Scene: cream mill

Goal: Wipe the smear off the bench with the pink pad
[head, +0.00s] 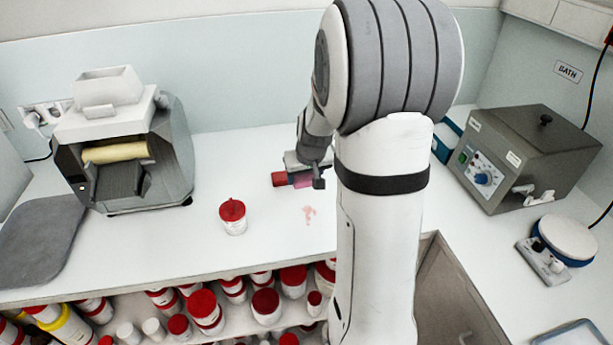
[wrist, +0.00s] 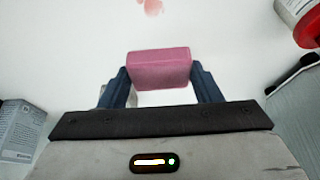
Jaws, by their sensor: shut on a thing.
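The pink pad (wrist: 160,68) is a small block held between the two blue fingers of my gripper (wrist: 162,84). In the head view, my gripper (head: 303,178) is over the white bench (head: 200,255), with the pad partly hidden by a finger. The smear (head: 308,214) is a faint reddish-pink mark on the bench, on the near side of the gripper. It also shows at the top edge of the wrist view (wrist: 151,5), cut off by the frame. The pad is apart from the smear; whether it touches the bench I cannot tell.
A red-lidded white jar (head: 232,217) stands left of the smear. A small red object (head: 279,179) shows beside the gripper. A roller machine (head: 128,140) and grey mat (head: 42,232) are left; a bath (head: 522,150) is right. Several jars fill the shelf below.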

